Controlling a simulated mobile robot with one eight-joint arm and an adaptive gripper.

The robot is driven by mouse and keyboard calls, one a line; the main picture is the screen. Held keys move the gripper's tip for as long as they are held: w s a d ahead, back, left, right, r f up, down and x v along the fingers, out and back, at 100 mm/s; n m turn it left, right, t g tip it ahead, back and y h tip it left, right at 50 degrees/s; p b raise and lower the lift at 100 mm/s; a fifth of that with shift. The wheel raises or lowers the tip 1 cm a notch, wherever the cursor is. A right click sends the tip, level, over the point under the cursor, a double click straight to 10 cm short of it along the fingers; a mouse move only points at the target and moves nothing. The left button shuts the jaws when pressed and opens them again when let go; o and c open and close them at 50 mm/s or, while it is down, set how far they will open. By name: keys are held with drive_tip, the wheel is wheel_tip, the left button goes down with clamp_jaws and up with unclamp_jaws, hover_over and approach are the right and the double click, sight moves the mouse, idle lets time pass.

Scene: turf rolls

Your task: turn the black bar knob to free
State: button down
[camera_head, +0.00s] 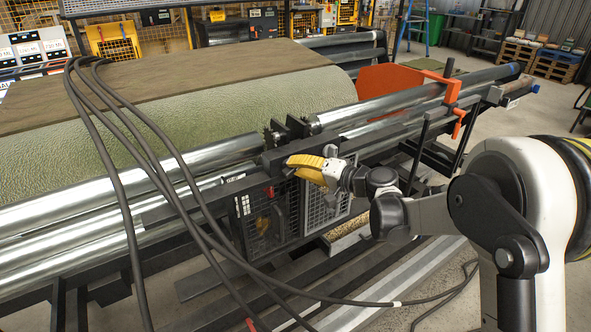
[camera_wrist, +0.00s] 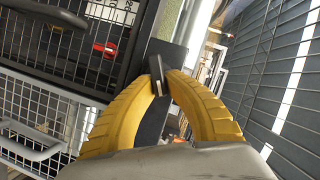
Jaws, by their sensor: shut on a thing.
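The black bar knob (camera_wrist: 156,75) shows in the wrist view between the tips of my two yellow fingers. My gripper (camera_wrist: 160,82) is shut on the knob, with a fingertip on either side of it. The knob stands on a dark plate beside the mesh guards. In the head view my gripper (camera_head: 300,164) reaches the machine's dark frame near the middle, and it hides the knob there. I see no label for the free position in either view.
Mesh guard doors (camera_head: 268,218) hang just below my gripper. Several black cables (camera_head: 128,205) drape across the machine at left. Shiny rollers (camera_head: 400,104) and an orange plate (camera_head: 392,80) lie beyond.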

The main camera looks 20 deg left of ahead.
drive_tip(key=m+y+b, duration=0.1)
drive_tip(key=m, duration=0.1)
drive_tip(key=m+y+b, duration=0.1)
drive_tip(key=m, duration=0.1)
drive_tip(key=shift+f, duration=0.3)
drive_tip(key=shift+m, duration=0.4)
drive_tip(key=c, duration=1.4)
unclamp_jaws()
drive_tip(key=v, duration=1.2)
drive_tip(key=shift+f, duration=0.15)
drive_tip(key=shift+s, duration=0.1)
